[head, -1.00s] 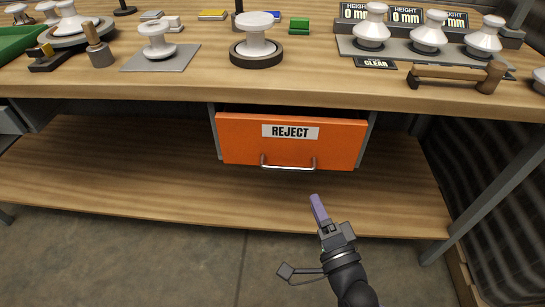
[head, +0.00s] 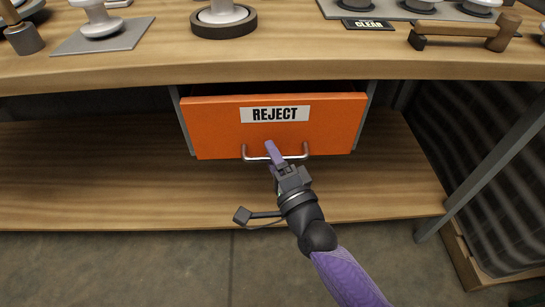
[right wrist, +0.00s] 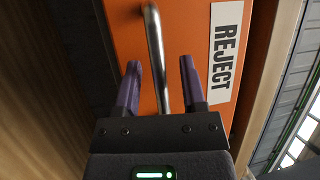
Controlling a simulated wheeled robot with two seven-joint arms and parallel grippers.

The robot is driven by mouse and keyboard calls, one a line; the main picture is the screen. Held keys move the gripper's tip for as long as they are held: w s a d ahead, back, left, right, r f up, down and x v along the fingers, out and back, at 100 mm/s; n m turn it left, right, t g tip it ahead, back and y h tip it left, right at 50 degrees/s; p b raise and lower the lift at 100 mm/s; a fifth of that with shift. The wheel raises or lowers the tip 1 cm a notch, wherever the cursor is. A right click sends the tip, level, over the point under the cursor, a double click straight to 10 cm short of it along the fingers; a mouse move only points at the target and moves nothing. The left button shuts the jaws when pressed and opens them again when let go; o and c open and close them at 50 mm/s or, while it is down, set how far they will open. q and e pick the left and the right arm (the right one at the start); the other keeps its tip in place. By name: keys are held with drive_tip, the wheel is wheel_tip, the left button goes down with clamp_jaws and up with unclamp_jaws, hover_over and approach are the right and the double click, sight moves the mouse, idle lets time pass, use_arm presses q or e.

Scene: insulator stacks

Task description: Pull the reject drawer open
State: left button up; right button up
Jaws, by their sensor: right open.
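The orange reject drawer (head: 220,127) hangs under the bench top, its front carrying a white REJECT label (head: 275,114) and a metal bar handle (head: 296,156) at its lower edge. A dark gap shows above its front. My right gripper (head: 272,150) is at the handle. In the right wrist view the gripper (right wrist: 160,80) is open, with its purple fingers on either side of the handle bar (right wrist: 157,60), and a gap shows between each finger and the bar. The drawer front (right wrist: 190,30) and label (right wrist: 225,45) lie just beyond. My left gripper is not in view.
The wooden bench top (head: 300,66) overhangs the drawer and bears insulators, a grey plate (head: 100,38) and a wooden-handled tool (head: 460,30). A lower wooden shelf (head: 90,175) runs beneath. A grey bench leg (head: 480,175) stands at right. The floor in front is clear.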

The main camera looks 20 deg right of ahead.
clamp_jaws()
idle(0.9)
idle(0.4)
